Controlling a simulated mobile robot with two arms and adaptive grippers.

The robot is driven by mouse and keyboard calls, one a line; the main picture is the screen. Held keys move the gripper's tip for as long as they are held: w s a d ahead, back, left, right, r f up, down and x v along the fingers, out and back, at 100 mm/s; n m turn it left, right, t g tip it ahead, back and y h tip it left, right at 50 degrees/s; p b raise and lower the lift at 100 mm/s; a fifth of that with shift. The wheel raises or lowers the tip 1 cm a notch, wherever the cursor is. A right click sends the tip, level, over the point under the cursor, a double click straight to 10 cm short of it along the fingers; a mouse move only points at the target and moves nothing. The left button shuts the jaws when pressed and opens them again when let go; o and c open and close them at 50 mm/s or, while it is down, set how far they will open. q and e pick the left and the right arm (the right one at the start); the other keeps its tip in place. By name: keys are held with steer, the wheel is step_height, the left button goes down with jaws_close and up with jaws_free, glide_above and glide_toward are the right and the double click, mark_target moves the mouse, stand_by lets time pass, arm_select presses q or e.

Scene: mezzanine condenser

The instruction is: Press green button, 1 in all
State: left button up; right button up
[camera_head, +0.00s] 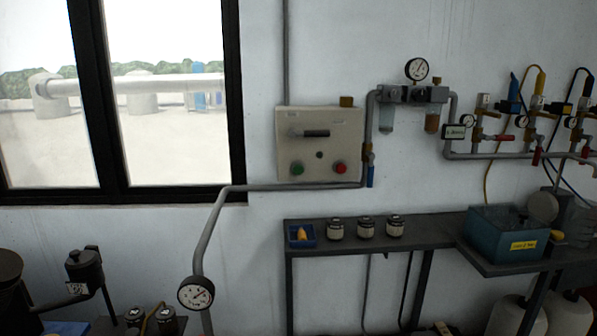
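The green button (297,168) sits at the lower left of a beige control panel (334,120) on the wall, near the middle of the head view. A red button (340,168) is at the panel's lower right, with a small dark knob (319,155) between them. A dark horizontal handle (315,133) is above the buttons. Nothing covers the green button. Neither of my grippers shows in this view.
A pipe (290,187) runs just below the panel and bends down to a gauge (195,293). A window is at left.

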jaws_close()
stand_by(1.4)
